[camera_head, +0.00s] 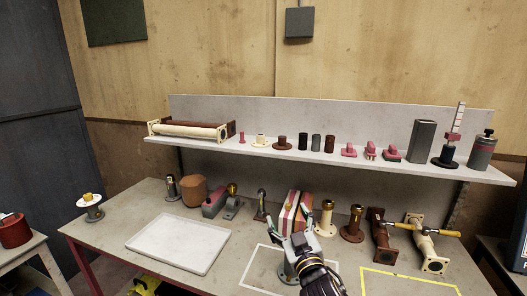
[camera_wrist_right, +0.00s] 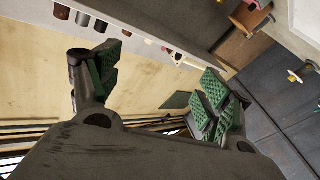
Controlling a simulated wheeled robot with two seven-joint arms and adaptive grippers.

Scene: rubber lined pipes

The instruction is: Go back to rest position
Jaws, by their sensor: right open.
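My right gripper (camera_head: 303,245) and its dark wrist are at the bottom middle of the head view, above the table (camera_head: 150,205). They overlap a white-outlined square (camera_head: 252,268) and hide part of it. In the right wrist view the right gripper (camera_wrist_right: 157,85) shows two green-padded fingers spread wide, with nothing between them. The wrist view is tilted, with the wall and shelf behind the fingers. My left gripper is in neither view.
A striped box (camera_head: 294,212) stands just behind my right gripper. Flanged pipes, one brown (camera_head: 380,236) and one cream (camera_head: 424,243), lie to the right. An empty white tray (camera_head: 178,243) lies to the left. A shelf (camera_head: 330,158) with several parts runs above the table's back.

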